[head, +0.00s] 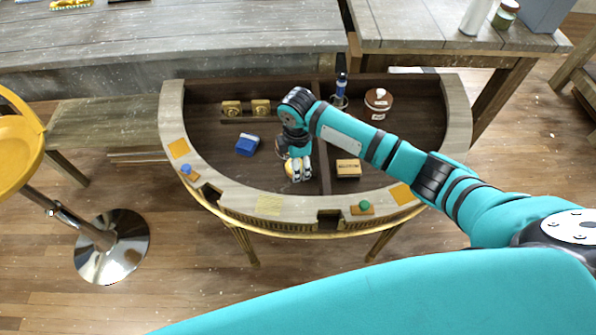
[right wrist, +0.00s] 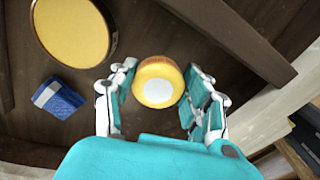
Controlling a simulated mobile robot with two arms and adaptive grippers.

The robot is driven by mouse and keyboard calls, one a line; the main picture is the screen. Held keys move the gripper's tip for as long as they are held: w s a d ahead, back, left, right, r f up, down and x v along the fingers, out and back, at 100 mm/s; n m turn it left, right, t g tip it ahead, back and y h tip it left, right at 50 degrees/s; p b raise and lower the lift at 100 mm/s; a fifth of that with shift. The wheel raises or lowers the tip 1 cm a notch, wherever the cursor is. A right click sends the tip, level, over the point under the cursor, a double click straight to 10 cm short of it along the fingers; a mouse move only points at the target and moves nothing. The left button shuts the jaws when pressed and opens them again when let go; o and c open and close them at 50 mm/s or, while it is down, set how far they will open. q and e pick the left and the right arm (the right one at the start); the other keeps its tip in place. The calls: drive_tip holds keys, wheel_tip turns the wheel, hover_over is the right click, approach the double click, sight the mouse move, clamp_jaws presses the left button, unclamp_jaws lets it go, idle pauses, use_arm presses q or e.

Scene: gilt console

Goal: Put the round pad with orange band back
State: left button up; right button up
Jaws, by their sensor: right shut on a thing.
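The round pad with orange band (right wrist: 157,82) shows in the right wrist view as a short yellow-orange round piece with a white disc on its face. My right gripper (right wrist: 160,98) is shut on it, one finger on either side. In the head view my right gripper (head: 299,170) is over the front part of the console's dark sunken area, left of the divider, with a bit of yellow between its fingers. A larger flat yellow disc with a dark rim (right wrist: 72,28) lies on the dark floor in the right wrist view. My left gripper is not in view.
A blue box (head: 248,145) lies left of my gripper; a tan box (head: 348,168) is right of the divider. A brown jar (head: 378,100) and a blue-topped bottle (head: 341,88) stand behind. The console's pale curved rim (head: 205,192) borders the sunken area.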

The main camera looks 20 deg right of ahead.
wheel_tip(320, 180, down, 4)
drive_tip(key=shift+r, duration=0.25)
drive_tip(key=shift+f, duration=0.4)
drive_tip(key=o, duration=1.1)
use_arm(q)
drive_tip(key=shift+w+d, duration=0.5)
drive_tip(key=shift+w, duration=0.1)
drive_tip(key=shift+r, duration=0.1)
use_arm(e)
drive_tip(key=shift+r, duration=0.15)
drive_tip(key=shift+w+r, duration=0.1)
drive_tip(key=shift+r, duration=0.2)
wheel_tip(320, 180, up, 12)
drive_tip(key=shift+f, duration=0.25)
